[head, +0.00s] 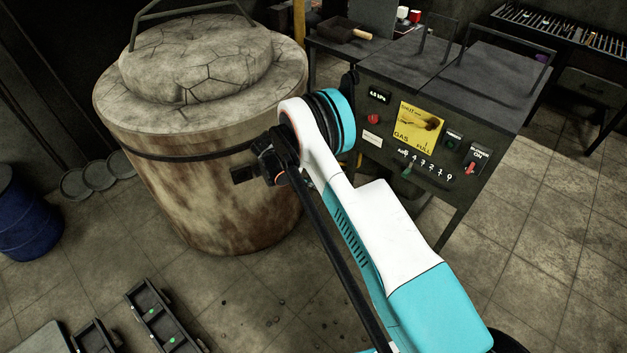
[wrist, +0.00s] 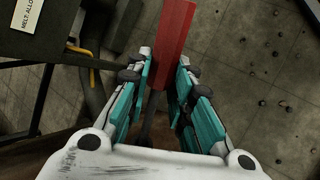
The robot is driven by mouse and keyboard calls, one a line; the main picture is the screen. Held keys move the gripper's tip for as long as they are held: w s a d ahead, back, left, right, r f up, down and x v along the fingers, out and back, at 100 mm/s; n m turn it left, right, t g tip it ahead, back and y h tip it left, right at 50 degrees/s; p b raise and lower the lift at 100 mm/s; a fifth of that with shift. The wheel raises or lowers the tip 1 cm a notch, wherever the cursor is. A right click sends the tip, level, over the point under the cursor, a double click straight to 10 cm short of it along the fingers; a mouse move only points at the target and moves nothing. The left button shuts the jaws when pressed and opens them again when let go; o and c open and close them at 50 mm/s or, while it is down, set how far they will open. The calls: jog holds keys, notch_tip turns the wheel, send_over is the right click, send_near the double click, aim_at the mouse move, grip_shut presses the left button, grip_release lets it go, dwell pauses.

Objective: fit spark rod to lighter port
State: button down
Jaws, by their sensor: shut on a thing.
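In the wrist view my gripper (wrist: 165,72) has its teal fingers closed around a red bar (wrist: 174,38), which I take to be the spark rod's handle. The bar points away from the palm, toward the top of the picture. A dark narrow piece shows below it between the fingers. In the head view my arm hides most of the gripper, beside the right side of the large rusty furnace (head: 190,200). I cannot make out the lighter port in either view.
A dark control cabinet (head: 475,120) with a yellow gas panel (head: 417,132) and switches stands right of the furnace. A blue barrel (head: 25,215) is at the left edge. Dark trays (head: 160,315) lie at the bottom left.

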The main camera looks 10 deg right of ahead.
jog(key=shift+w+a+f, duration=0.55)
jog(key=shift+w+a, duration=0.1)
jog(key=shift+w, duration=0.25)
jog(key=shift+w+a+f, duration=0.5)
jog(key=shift+w+a, duration=0.15)
jog(key=shift+w, duration=0.2)
dwell(4.2)
jog(key=shift+s+d+r, duration=0.1)
jog(key=shift+s, duration=0.05)
dwell(0.3)
